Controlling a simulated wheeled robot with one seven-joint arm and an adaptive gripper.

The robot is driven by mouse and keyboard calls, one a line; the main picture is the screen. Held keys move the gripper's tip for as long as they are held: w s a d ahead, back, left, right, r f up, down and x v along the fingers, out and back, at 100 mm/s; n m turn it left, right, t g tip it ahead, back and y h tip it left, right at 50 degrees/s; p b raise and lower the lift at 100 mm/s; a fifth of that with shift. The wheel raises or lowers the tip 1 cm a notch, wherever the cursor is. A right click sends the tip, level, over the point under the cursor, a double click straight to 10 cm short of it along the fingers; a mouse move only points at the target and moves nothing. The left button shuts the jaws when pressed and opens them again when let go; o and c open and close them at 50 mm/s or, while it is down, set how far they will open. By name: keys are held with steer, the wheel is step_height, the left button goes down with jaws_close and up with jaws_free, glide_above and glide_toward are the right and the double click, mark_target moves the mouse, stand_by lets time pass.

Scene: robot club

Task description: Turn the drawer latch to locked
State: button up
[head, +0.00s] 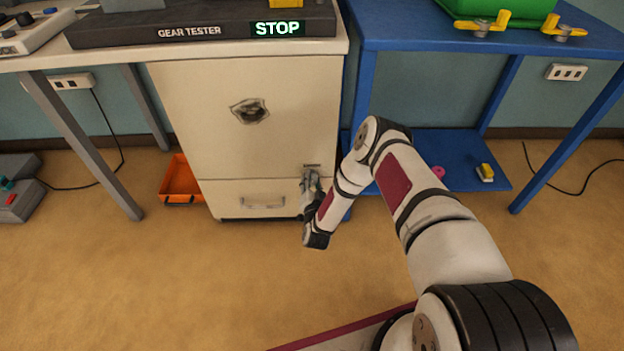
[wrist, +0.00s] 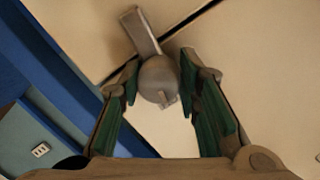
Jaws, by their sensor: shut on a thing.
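The drawer (head: 254,205) is the cabinet's bottom front, with a handle bar, and looks closed. My gripper (head: 312,186) is at the drawer's upper right corner and largely covers the latch in the head view. In the wrist view the latch has a round grey knob (wrist: 158,74) with a small tab, and a flat grey bar (wrist: 140,30) that crosses the dark seam. My gripper's green-padded fingers (wrist: 160,84) are on both sides of the knob, shut on it. I cannot read a lock mark.
The cream cabinet (head: 185,110) stands under the table with the gear tester (head: 230,32), whose display reads STOP. A blue table (head: 400,25) with a low shelf (head: 450,150) stands close on the right. An orange tray (head: 180,181) is on the floor left. The front floor is clear.

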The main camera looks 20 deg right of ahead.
steer(key=shift+n, duration=0.6)
steer(key=shift+f+n, duration=0.1)
steer(key=shift+n, duration=0.2)
steer(key=o, duration=1.1)
steer(key=shift+o, duration=0.2)
steer(key=shift+s, duration=0.1)
steer(key=v, duration=1.1)
steer(key=shift+s+a, duration=0.15)
steer(key=shift+s, duration=0.25)
